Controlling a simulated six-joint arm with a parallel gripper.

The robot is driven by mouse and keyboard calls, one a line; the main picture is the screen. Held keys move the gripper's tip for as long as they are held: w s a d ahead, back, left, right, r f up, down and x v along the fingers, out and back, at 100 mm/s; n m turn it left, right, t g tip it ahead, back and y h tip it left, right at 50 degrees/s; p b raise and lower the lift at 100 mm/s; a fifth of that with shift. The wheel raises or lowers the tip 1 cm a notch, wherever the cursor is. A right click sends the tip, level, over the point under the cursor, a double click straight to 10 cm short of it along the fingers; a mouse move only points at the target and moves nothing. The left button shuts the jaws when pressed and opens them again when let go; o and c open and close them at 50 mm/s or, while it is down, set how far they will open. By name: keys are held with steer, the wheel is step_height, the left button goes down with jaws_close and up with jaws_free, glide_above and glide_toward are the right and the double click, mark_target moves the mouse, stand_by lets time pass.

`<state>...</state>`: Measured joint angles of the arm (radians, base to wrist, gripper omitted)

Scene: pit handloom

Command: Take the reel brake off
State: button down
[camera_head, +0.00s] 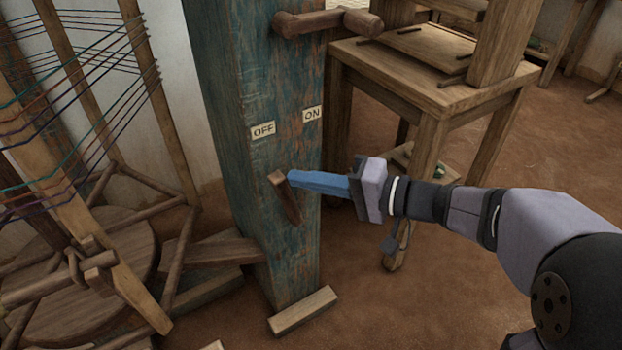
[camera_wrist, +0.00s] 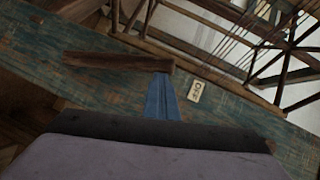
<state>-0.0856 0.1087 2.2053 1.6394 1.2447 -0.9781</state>
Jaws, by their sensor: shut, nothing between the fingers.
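The brake lever is a short brown wooden bar (camera_head: 286,200) on the front of a worn blue-green post (camera_head: 240,90). Its upper end tilts to the left, below the OFF label (camera_head: 263,130); the ON label (camera_head: 312,114) is to the right. My gripper (camera_head: 292,178) is shut and empty, its blue fingertips at the right side of the lever's upper end. They look to be touching it. In the wrist view, the lever (camera_wrist: 115,61) lies across the post with the fingertips (camera_wrist: 161,77) at its right end, and the OFF label (camera_wrist: 195,92) is close by.
A wooden reel frame (camera_head: 160,110) with coloured threads stands left of the post. A wooden peg handle (camera_head: 325,21) sticks out above the labels. A wooden table (camera_head: 440,95) stands behind to the right. The floor in front is mostly clear.

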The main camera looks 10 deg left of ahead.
steer(key=shift+s+a+f+g, duration=0.15)
steer(key=shift+s+a+g, duration=0.05)
steer(key=shift+s+g, duration=0.15)
steer(key=w+d+r+p, duration=0.1)
steer(key=d+r+p, duration=0.1)
steer(key=d, duration=1.1)
steer(key=shift+d+r, duration=0.2)
steer(key=shift+r, duration=0.15)
